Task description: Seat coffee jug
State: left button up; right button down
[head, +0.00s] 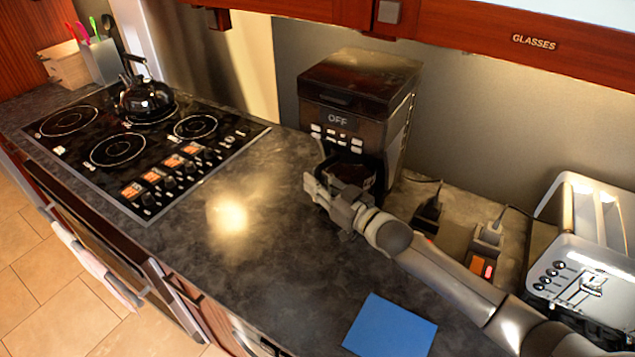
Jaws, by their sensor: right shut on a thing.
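The coffee machine (358,100) stands against the back wall, dark, with a display that reads OFF. The coffee jug (352,171) is dark and sits low at the front of the machine, under its button panel. It is partly hidden by my gripper, and I cannot tell whether it is fully seated. My right gripper (318,188) reaches in from the right and is shut on the jug at the machine's front. My left gripper is not in view.
A cooktop (95,170) with a black kettle (146,101) is at the left. A blue mat (391,326) lies at the front. A toaster (590,262) stands at the right, with plugs and cords (487,236) behind my arm. The middle counter is clear.

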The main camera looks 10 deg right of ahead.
jog(key=shift+f, duration=0.1)
dwell(1.1)
jog(key=c, duration=1.3)
grip_release()
jog(key=shift+s, duration=0.1)
jog(key=shift+c, duration=0.2)
jog(key=shift+f, duration=0.25)
jog(key=v, duration=1.2)
jog(key=shift+r, duration=0.15)
jog(key=shift+a, duration=0.1)
